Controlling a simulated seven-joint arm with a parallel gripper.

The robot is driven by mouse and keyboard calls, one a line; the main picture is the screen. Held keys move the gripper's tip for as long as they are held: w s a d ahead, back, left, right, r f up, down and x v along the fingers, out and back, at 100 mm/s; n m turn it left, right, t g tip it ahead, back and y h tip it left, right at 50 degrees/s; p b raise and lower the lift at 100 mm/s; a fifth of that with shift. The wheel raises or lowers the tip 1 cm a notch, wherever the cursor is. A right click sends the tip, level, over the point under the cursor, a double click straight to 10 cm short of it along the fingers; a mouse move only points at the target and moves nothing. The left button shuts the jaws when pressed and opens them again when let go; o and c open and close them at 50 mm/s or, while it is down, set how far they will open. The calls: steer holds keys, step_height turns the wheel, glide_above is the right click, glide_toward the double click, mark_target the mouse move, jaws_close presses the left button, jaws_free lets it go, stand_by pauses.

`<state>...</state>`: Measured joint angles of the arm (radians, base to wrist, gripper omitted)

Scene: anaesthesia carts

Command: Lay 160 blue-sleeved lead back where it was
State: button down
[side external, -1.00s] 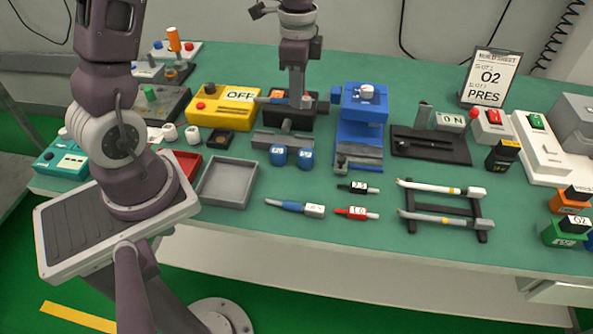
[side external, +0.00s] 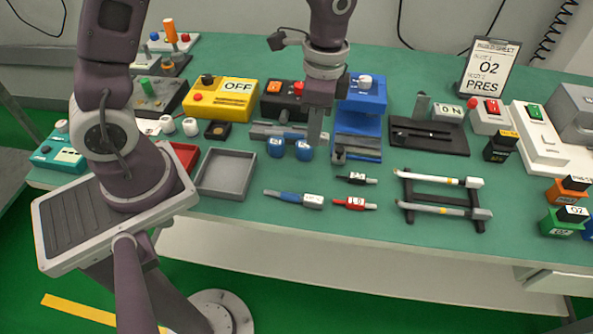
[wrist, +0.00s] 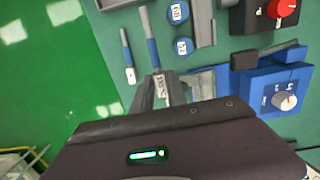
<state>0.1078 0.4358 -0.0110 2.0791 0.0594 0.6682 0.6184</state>
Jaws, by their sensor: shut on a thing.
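My gripper (side external: 318,138) is shut on a blue-sleeved lead (side external: 287,132), above the bench near the grey rack and the two blue cylinders. In the wrist view, my gripper (wrist: 160,94) grips the lead's labelled white end. The lead's blue sleeve and grey tip (wrist: 151,51) point away from the fingers; the label is too small to read surely. A second blue-sleeved lead (side external: 293,200) with a white labelled end lies on the bench in front. It also shows in the wrist view (wrist: 128,57), beside the held lead and apart from it.
Two blue cylinders (side external: 304,151) stand by the grey rack. A grey tray (side external: 225,175) is to the left. A black lead (side external: 357,179) and a red lead (side external: 354,203) lie right of the second blue lead. A blue fixture (side external: 361,120) stands close right of my gripper.

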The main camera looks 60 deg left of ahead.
mark_target(311, 175)
step_height(311, 175, down, 10)
steer(key=shift+f, duration=0.2)
steer(key=c, duration=1.3)
jaws_free()
steer(key=shift+f, duration=0.1)
